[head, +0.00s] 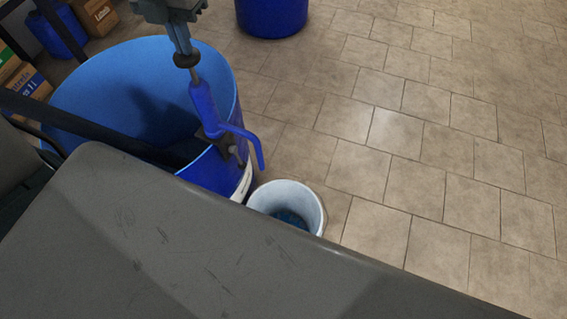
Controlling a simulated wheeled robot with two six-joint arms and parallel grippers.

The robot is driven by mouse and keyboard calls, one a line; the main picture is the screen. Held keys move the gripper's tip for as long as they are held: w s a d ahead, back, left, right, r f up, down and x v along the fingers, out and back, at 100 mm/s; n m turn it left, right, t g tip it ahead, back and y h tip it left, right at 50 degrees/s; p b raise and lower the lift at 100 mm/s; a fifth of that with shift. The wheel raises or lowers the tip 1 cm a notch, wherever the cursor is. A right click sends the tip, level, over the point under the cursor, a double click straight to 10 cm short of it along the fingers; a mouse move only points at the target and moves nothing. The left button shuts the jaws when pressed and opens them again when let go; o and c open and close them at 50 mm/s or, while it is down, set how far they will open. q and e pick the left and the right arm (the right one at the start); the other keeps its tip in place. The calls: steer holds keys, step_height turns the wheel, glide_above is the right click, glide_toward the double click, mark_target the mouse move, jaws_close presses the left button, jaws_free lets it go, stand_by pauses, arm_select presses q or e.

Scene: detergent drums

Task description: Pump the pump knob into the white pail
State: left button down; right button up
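A blue hand pump (203,108) stands at the right rim of a large open blue drum (88,78). Its bent blue spout (258,150) hangs outside the rim, toward the white pail. The dark pump knob (186,60) tops a short rod showing above the pump body. My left gripper (184,46) comes down from above, its narrow grey fingers closed at the knob. The white pail (314,203) stands on the floor beside the drum, with some blue liquid (290,217) inside. Its lower front is hidden. My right gripper is out of view.
Another blue drum (271,15) stands at the top. Cardboard boxes (97,14) and a small blue container (60,34) are at the upper left. The tiled floor (420,130) to the right is clear.

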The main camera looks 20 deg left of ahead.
arm_select(q)
step_height(320, 180, up, 7)
steer(key=p, duration=0.6)
steer(key=shift+f, duration=0.15)
steer(key=shift+r+p, duration=0.75)
steer(key=shift+r, duration=0.1)
step_height(320, 180, up, 6)
steer(key=p, duration=0.6)
steer(key=shift+f, duration=0.2)
